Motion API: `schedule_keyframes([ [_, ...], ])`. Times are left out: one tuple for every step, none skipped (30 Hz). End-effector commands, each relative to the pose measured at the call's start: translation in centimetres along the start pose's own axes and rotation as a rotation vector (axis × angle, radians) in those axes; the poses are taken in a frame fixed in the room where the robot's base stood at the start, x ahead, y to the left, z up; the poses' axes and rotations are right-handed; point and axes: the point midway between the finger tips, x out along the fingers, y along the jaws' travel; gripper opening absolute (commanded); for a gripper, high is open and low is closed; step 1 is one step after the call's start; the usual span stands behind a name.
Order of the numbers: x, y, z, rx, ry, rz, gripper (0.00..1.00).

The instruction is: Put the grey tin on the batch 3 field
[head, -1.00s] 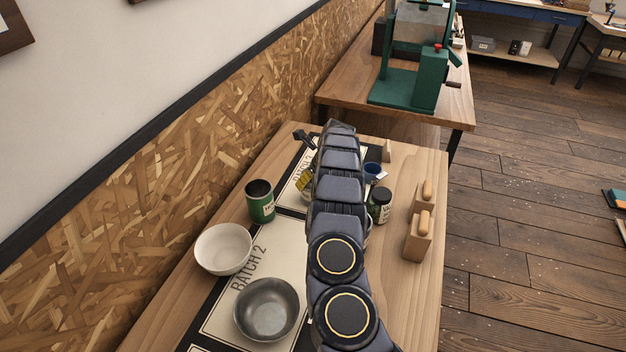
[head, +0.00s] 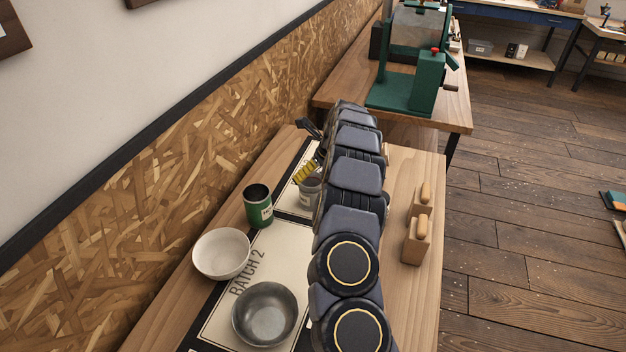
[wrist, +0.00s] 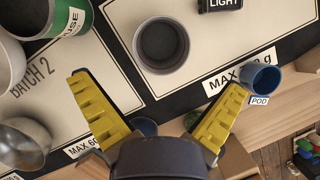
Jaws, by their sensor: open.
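The grey tin (head: 309,192) stands upright on the cream field beyond the batch 2 field; the wrist view shows the tin (wrist: 161,45) from above, open and dark inside, within that field's outline. This field (wrist: 121,18) looks to be batch 3, though its name is hidden now. My gripper (wrist: 158,108) is open and empty, its yellow fingers apart from the tin and below it in the wrist view. In the head view one yellow finger (head: 305,172) shows just above the tin; my arm hides the rest.
A blue cup (wrist: 261,79) and a black item labelled LIGHT (wrist: 220,5) are near the grey tin. Wooden holders (head: 417,240) line the right side.

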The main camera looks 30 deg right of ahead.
Motion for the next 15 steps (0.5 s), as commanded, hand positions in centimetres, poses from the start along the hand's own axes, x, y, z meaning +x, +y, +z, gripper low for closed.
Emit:
schedule_keyframes([
  [-1.2,-0.1,0.2,0.001,-0.006,-0.002,1.0],
  [-1.7,-0.1,0.2,0.001,-0.006,-0.002,1.0],
  [-2.3,-0.1,0.1,0.001,-0.005,-0.003,1.0],
  [-2.8,-0.1,0.2,0.001,-0.006,-0.002,1.0],
  [-3.2,-0.1,0.2,0.001,-0.006,-0.003,1.0],
  [-3.8,-0.1,0.2,0.0,-0.005,-0.003,1.0],
  [-4.1,-0.1,0.1,0.0,-0.004,-0.002,1.0],
  [-4.3,-0.1,0.1,0.001,-0.003,-0.001,1.0],
  [-4.6,0.0,0.0,0.001,-0.001,0.0,1.0],
  [-4.8,0.0,0.0,0.001,-0.001,0.0,1.0],
  [-5.0,0.0,0.0,0.001,0.0,0.0,1.0],
  [-5.2,0.0,0.0,0.001,0.0,-0.001,1.0],
  [-5.3,0.0,0.0,0.001,0.0,-0.001,1.0],
  [-5.3,0.0,0.0,0.001,0.0,-0.001,1.0],
  [-5.4,0.0,0.0,0.001,0.0,-0.001,1.0],
])
